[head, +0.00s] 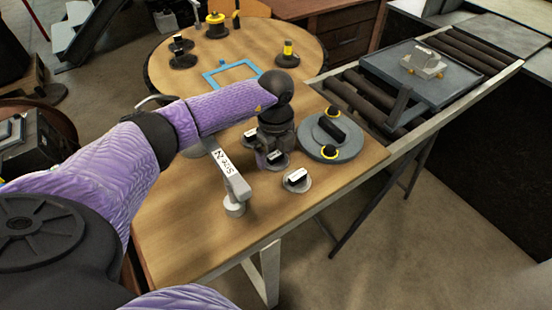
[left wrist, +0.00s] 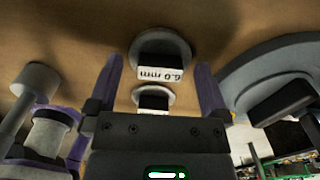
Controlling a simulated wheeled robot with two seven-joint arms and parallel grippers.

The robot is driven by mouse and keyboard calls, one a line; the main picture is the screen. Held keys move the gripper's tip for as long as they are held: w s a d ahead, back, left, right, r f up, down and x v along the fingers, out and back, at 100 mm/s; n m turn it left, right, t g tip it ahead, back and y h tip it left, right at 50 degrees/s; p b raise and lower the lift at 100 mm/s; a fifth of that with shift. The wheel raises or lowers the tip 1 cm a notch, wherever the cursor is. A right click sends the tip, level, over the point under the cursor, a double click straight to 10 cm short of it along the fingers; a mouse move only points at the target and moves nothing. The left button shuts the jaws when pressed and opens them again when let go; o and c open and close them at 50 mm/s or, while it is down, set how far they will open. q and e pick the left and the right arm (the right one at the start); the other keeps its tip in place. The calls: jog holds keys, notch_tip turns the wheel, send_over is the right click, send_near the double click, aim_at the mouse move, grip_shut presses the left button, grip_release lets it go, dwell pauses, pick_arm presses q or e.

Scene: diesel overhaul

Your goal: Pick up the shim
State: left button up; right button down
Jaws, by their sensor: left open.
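Several shims lie on the wooden table, each a small grey disc with a black block grip and a white label. In the head view one shim (head: 297,181) lies nearest the table's front edge, one (head: 250,137) lies farther back, and another (head: 277,160) is partly hidden by my left gripper (head: 272,153). My left gripper points down over this row, open and empty. In the left wrist view a shim labelled 6.0 mm (left wrist: 161,52) shows between and just past the open fingertips (left wrist: 160,72). Another shim (left wrist: 152,98) shows closer to the palm. My right gripper is not in view.
A large grey disc (head: 316,148) with a black handle stands right of the gripper. A grey tool with a size label (head: 229,177) stands to the left. Behind are a blue frame (head: 232,74) and a roller conveyor with a tray (head: 440,88).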

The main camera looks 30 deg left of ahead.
pick_arm(q)
jog(key=shift+r, duration=0.1)
grip_shut()
